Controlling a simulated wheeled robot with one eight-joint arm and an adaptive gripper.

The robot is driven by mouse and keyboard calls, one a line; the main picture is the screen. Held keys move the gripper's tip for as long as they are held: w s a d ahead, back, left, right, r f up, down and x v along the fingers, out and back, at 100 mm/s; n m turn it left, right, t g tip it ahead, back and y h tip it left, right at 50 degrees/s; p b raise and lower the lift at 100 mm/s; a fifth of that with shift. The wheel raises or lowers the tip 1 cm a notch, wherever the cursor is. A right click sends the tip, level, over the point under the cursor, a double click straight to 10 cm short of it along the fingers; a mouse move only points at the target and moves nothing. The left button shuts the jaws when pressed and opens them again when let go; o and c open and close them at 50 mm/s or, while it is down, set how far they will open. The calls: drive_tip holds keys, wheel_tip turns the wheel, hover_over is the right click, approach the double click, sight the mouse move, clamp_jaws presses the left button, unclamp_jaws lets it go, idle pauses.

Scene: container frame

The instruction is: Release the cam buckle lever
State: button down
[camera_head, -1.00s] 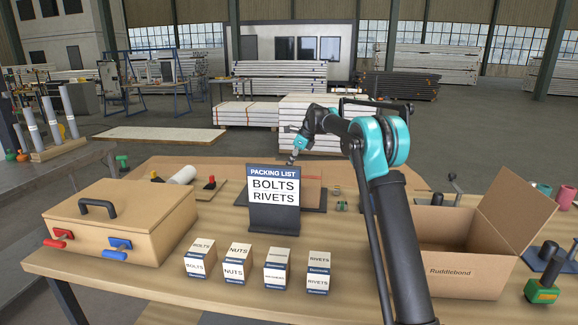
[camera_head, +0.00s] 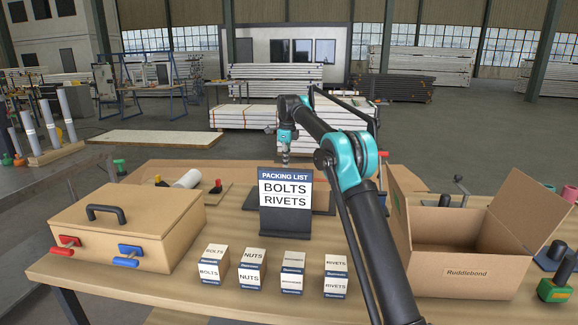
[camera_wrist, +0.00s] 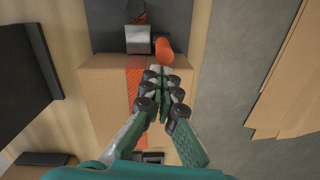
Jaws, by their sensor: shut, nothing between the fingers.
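In the wrist view, an orange-red strap (camera_wrist: 134,88) runs over a cardboard carton (camera_wrist: 104,88). A grey metal cam buckle (camera_wrist: 138,40) sits at the carton's far edge. Its lever appears to be the orange-red piece (camera_wrist: 163,48) just right of the buckle. My gripper (camera_wrist: 163,76) is shut and empty, its fingertips pointing at the lever from just below it in the picture. I cannot tell whether they touch. In the head view my gripper (camera_head: 285,157) points down behind the packing list sign (camera_head: 285,205), which hides the buckle.
A lidded box (camera_head: 130,220) with red and blue clamps stands left on the table. Several small labelled boxes (camera_head: 251,267) line the front edge. An open carton (camera_head: 455,255) stands at the right. A dark plate (camera_wrist: 110,22) lies beyond the strapped carton.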

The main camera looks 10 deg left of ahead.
drive_tip(key=shift+a+h, duration=0.5)
drive_tip(key=shift+a, duration=0.2)
drive_tip(key=shift+a+r, duration=0.1)
drive_tip(key=shift+a, duration=0.2)
drive_tip(key=shift+w+a+f, duration=0.1)
drive_tip(key=shift+a+f, duration=0.1)
drive_tip(key=shift+a, duration=1.8)
